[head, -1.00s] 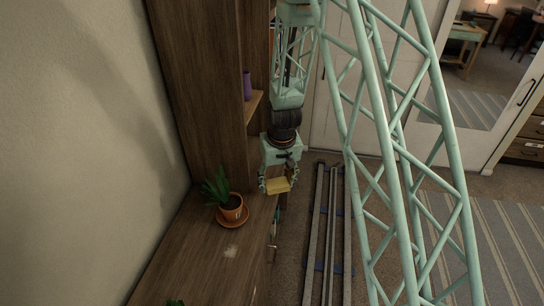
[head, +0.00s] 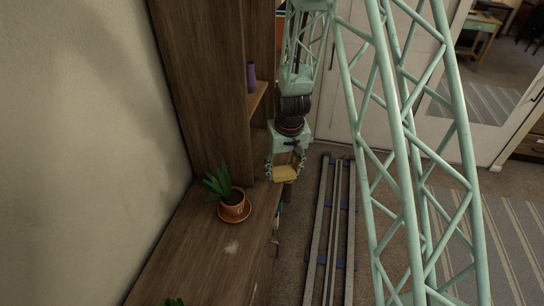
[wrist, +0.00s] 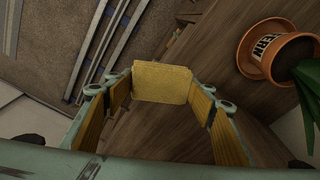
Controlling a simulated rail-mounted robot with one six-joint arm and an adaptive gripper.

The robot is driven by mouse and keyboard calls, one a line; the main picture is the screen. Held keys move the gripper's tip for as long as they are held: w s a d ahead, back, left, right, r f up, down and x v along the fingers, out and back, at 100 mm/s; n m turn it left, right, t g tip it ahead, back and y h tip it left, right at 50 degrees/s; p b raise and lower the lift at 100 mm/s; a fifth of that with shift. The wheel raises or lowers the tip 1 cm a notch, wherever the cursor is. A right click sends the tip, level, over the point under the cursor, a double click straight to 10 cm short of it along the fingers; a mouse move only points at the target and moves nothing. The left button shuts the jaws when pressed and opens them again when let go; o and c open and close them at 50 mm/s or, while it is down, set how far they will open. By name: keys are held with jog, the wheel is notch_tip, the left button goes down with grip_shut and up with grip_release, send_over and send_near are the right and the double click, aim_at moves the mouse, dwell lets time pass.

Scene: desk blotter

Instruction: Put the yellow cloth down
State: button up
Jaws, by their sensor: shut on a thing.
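The yellow cloth (head: 286,173) is a small folded, flat piece held at the tip of my gripper (head: 285,176), near the edge of the wooden desk (head: 205,265). In the wrist view the cloth (wrist: 162,83) spans between the two fingertips of my gripper (wrist: 160,95), which is shut on it. The wooden surface shows below and around the cloth in that view. I cannot tell how high the cloth is above the desk.
A potted plant (head: 233,205) on an orange saucer (head: 248,219) stands on the desk left of my gripper. A purple vase (head: 251,78) is on a shelf. Floor rails (head: 334,230) run right of the desk. The desk's front stretch is mostly clear.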

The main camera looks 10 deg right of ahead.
aim_at(276, 168)
jog(key=shift+w, duration=0.1)
jog(key=shift+w+a+f+n+p, duration=0.3)
jog(key=shift+w+a+n+p, duration=0.4)
jog(key=shift+n+p, duration=0.45)
jog(key=shift+w+a+f+n+y+p, duration=0.15)
jog(key=shift+w+a+f+n+p, duration=0.1)
jog(key=shift+w+n+p, duration=0.25)
jog(key=shift+w+a+f+n+y+p, duration=0.15)
jog(key=shift+w+f+n+p, duration=0.1)
jog(key=shift+p, duration=0.3)
jog(key=shift+w, duration=0.1)
jog(key=shift+w+d+p, duration=0.15)
jog(key=shift+w+p, duration=0.7)
jog(key=shift+w, duration=0.3)
jog(key=w+p, duration=0.1)
jog(key=w, duration=0.3)
jog(key=w+d+f, duration=0.1)
jog(key=w, duration=0.4)
jog(key=w+p, duration=0.1)
jog(key=w, duration=0.3)
jog(key=shift+w+d+f+p, duration=0.2)
jog(key=shift+d+f+p, duration=0.1)
jog(key=shift+d, duration=0.1)
jog(key=shift+f, duration=0.1)
jog(key=shift+f, duration=1.65)
